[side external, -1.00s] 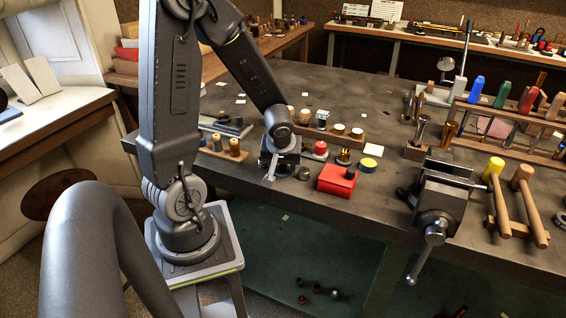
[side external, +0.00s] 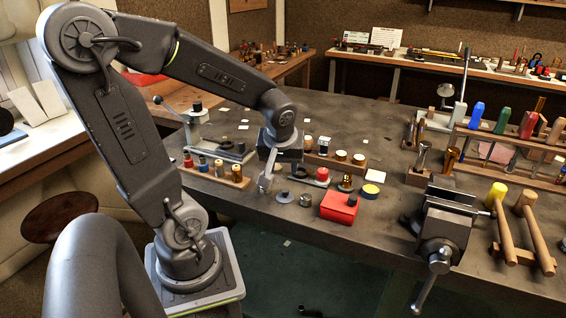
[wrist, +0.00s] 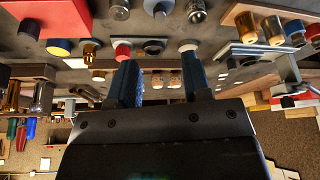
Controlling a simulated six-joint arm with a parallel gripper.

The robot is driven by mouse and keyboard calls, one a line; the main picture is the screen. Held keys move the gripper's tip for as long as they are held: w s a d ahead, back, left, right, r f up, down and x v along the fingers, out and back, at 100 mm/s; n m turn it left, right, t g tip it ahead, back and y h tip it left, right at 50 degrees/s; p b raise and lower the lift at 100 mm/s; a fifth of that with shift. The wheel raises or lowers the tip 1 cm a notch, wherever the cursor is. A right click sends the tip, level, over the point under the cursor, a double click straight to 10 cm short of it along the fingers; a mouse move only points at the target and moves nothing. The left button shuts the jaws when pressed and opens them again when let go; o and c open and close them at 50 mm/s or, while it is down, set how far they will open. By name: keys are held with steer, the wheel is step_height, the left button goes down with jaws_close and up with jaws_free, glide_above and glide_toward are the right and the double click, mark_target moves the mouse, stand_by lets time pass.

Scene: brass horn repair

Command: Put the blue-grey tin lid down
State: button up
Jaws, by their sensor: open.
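The blue-grey tin lid (side external: 285,197), a flat disc with a small knob, lies on the dark bench top in the side view. It also shows at the top edge of the wrist view (wrist: 158,8), partly cut off. A grey metal tin (side external: 306,201) stands just right of it in the side view, apart from it. My gripper (side external: 265,186) is above the bench, left of the lid and clear of it. In the wrist view its two blue fingers (wrist: 163,75) are spread wide with nothing between them.
A red box (side external: 338,207) and a yellow-topped round tin (side external: 370,190) stand to the right. A wooden rack with bottles (side external: 218,172) is to the left. Behind is a wooden strip with small jars (side external: 340,157). A vise (side external: 443,222) is at the bench's front edge.

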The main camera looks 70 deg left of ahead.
steer(key=s+d+r+m+t+h, duration=0.1)
steer(key=s+d+r+m+h, duration=0.1)
steer(key=d+r+m, duration=0.2)
steer(key=s+d+r+m+t+h, duration=0.2)
steer(key=d+r+m, duration=0.1)
steer(key=d+m, duration=0.5)
steer(key=d, duration=0.3)
steer(key=shift+d+r+m, duration=0.3)
steer(key=shift+d+r, duration=0.1)
